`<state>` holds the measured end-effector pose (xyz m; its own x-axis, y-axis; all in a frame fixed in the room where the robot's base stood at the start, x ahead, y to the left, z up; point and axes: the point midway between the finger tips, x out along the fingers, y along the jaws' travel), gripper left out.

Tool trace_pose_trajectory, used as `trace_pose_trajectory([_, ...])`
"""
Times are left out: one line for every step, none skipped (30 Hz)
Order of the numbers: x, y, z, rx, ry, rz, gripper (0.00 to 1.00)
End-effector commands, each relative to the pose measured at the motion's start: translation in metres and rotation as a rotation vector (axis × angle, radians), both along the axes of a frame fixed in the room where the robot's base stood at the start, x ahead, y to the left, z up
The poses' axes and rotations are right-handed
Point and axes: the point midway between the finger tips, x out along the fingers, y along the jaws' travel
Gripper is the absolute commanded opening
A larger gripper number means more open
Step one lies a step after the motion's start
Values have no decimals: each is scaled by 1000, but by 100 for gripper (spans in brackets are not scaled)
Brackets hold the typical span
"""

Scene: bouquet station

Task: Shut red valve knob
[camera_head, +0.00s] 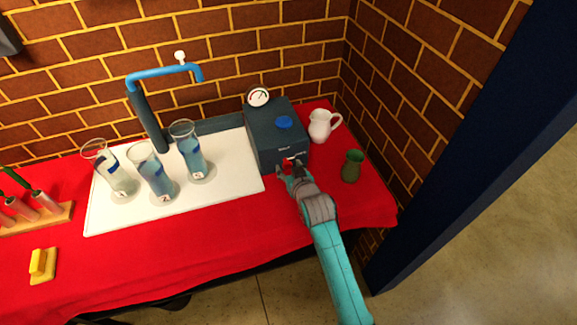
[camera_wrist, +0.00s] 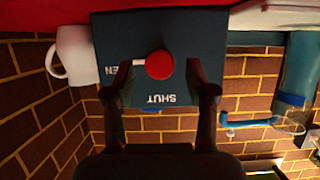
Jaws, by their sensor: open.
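The red valve knob (camera_wrist: 159,64) is on the front of a dark box (camera_head: 264,137). In the wrist view the picture is upside down; the word SHUT shows beside the knob and part of another word, ending in EN, shows on the other side. A short pale pointer mark reaches from the knob toward that second word. My gripper (camera_wrist: 163,80) is open, with one finger on each side of the knob and gaps visible. In the head view my gripper (camera_head: 289,169) is at the box front and mostly hides the knob (camera_head: 288,162).
A blue knob (camera_head: 284,122) and a gauge (camera_head: 259,97) are on the box. A white pitcher (camera_head: 320,126) and green vase (camera_head: 352,166) stand to its right. Several glass vessels stand on a white tray (camera_head: 225,181) left, under a blue spout (camera_head: 165,72).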

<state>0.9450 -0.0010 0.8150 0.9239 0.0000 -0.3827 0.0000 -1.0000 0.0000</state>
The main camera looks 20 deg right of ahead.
Motion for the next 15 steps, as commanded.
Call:
trace_pose_trajectory([5, 0, -1, 0, 0, 0, 56])
trace_pose_trajectory([7, 0, -2, 0, 0, 0, 56])
trace_pose_trajectory([9, 0, -4, 0, 1, 0, 56])
trace_pose_trajectory([10, 0, -4, 0, 1, 0, 56])
trace_pose_trajectory([11, 0, -5, 0, 1, 0, 56])
trace_pose_trajectory([12, 0, -5, 0, 1, 0, 56])
trace_pose_trajectory([12, 0, -5, 0, 1, 0, 56])
trace_pose_trajectory([13, 0, -5, 0, 0, 0, 56])
trace_pose_trajectory([13, 0, -5, 0, 0, 0, 56])
trace_pose_trajectory([13, 0, -5, 0, 0, 0, 56])
trace_pose_trajectory([13, 0, -5, 0, 0, 0, 56])
trace_pose_trajectory([13, 0, -5, 0, 0, 0, 56])
trace_pose_trajectory([13, 0, -5, 0, 0, 0, 56])
trace_pose_trajectory([13, 0, -5, 0, 0, 0, 56])
trace_pose_trajectory([13, 0, -5, 0, 0, 0, 49])
